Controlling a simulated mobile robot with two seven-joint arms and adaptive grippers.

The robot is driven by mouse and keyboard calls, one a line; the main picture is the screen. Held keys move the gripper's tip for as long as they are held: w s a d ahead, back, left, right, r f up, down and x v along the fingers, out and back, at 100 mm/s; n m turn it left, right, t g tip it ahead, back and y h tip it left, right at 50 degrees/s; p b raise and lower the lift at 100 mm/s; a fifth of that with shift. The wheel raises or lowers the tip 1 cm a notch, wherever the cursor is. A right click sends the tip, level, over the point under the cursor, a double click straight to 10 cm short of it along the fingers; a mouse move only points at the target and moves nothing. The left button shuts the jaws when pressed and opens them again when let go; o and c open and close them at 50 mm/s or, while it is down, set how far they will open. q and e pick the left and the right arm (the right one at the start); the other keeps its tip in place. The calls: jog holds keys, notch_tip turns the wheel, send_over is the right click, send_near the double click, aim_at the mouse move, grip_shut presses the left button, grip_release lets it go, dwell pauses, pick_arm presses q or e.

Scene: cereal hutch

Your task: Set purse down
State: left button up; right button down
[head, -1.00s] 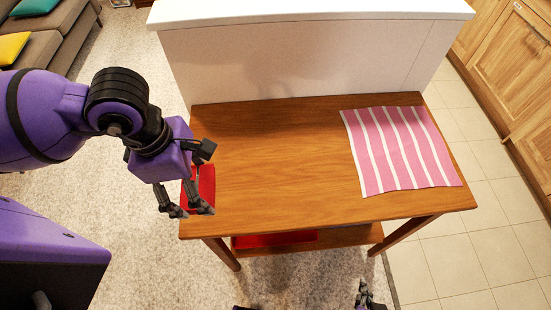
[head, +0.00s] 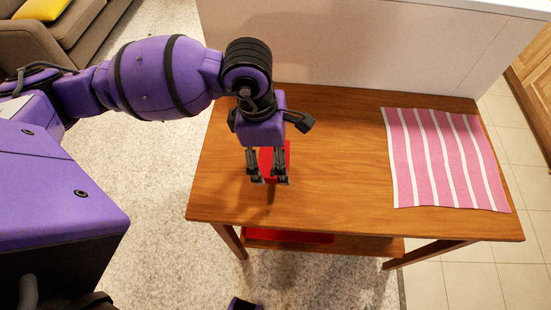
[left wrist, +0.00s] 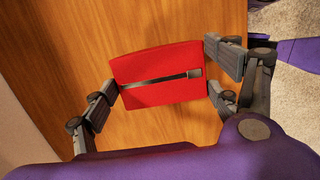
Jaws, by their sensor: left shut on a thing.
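The purse is a small red pouch with a dark zip and a grey pull. In the left wrist view the purse (left wrist: 160,62) sits between the fingers of my left gripper (left wrist: 165,85), which is shut on it from both sides. In the head view the purse (head: 282,158) is partly hidden behind my left gripper (head: 270,180). Both are over the left part of the wooden table (head: 330,180). I cannot tell for sure whether the purse touches the tabletop. My right gripper is not clearly in view.
A pink and white striped cloth (head: 445,160) lies on the table's right side. The tabletop between it and the purse is bare. A white panel (head: 350,50) rises behind the table. A red thing (head: 290,236) is on the lower shelf (head: 365,247).

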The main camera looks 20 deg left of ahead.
aim_at(268, 156)
pick_arm(q)
jog(key=shift+w+d+f, duration=0.1)
jog(key=shift+w+f, duration=0.05)
jog(key=shift+f, duration=0.8)
jog(key=shift+w+d+f, duration=0.1)
jog(key=shift+f, duration=0.8)
jog(key=shift+f, duration=0.1)
jog(key=shift+f, duration=0.15)
jog(key=o, duration=1.2)
jog(key=r, duration=0.4)
jog(key=a+r, duration=0.1)
jog(key=r, duration=0.7)
jog(key=shift+s+a+r, duration=0.2)
jog(key=shift+s+a, duration=0.05)
jog(key=shift+a, duration=0.1)
